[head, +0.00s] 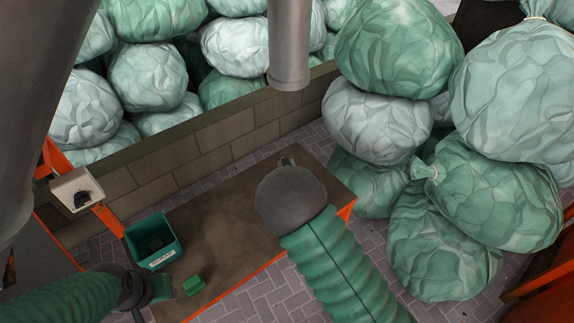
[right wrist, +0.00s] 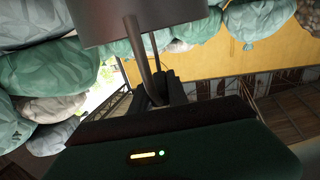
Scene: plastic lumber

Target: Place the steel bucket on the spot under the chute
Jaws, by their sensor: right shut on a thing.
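The grey pipe-like chute (head: 289,50) hangs down at the top centre of the head view. My right gripper (head: 287,162) is mostly hidden behind its dark round wrist, over the brown bench top. In the right wrist view the fingers of this gripper (right wrist: 160,88) are shut on a thin rod that runs up to a grey metal body, which looks like the steel bucket (right wrist: 140,22). The bucket does not show in the head view. No marked spot shows under the chute. My left gripper (head: 142,288) is low at the left, by the bench edge; its jaws are unclear.
The brown bench (head: 215,215) has orange edges. On it are a labelled green bin (head: 153,243) and a small green block (head: 194,285). A block wall (head: 205,145) stands behind, with bags beyond. A pile of green and white bags (head: 430,150) stands at the right.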

